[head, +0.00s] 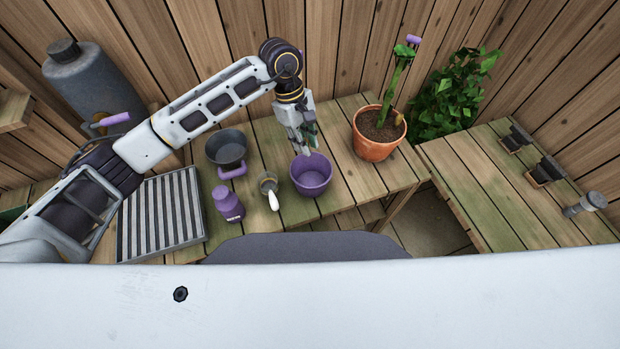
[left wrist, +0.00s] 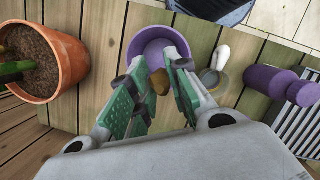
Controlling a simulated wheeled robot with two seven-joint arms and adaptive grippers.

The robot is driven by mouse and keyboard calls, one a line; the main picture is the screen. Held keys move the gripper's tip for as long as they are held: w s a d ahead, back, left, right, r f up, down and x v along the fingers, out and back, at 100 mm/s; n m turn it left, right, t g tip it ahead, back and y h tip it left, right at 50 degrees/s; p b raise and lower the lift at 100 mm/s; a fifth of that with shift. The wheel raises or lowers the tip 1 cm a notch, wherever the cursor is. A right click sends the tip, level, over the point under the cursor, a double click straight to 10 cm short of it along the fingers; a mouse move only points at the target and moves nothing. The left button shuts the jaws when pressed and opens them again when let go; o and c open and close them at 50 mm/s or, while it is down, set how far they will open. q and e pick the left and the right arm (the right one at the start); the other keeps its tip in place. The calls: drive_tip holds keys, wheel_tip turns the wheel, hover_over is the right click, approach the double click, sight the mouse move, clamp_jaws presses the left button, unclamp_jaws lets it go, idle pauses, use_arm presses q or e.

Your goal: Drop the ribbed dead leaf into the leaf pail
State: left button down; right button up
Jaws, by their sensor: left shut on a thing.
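The purple pail (head: 311,178) stands open on the slatted bench, and the left wrist view shows its rim (left wrist: 140,40) just beyond my fingers. My left gripper (head: 306,148) points down over the pail's back edge. In the left wrist view its green-padded fingers (left wrist: 157,78) are closed on a small yellow-brown leaf (left wrist: 159,83), held above the pail opening. The fingers hide part of the leaf, so its ribs cannot be made out. In the head view the leaf cannot be told from the gripper. My right gripper is not in view.
A terracotta pot (head: 376,149) with a plant stands right of the pail. A small scoop-like tool (head: 270,190), a purple bottle (head: 228,205), a dark pot (head: 225,146) and a ribbed grey tray (head: 160,215) lie to the left. A second bench (head: 490,190) is at the right.

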use_arm(q)
drive_tip(key=shift+f+b, duration=0.4)
drive_tip(key=shift+f, duration=2.6)
drive_tip(key=c, duration=1.3)
unclamp_jaws()
drive_tip(key=shift+r, duration=0.15)
drive_tip(key=shift+v, duration=5.9)
drive_tip(key=shift+s, duration=0.1)
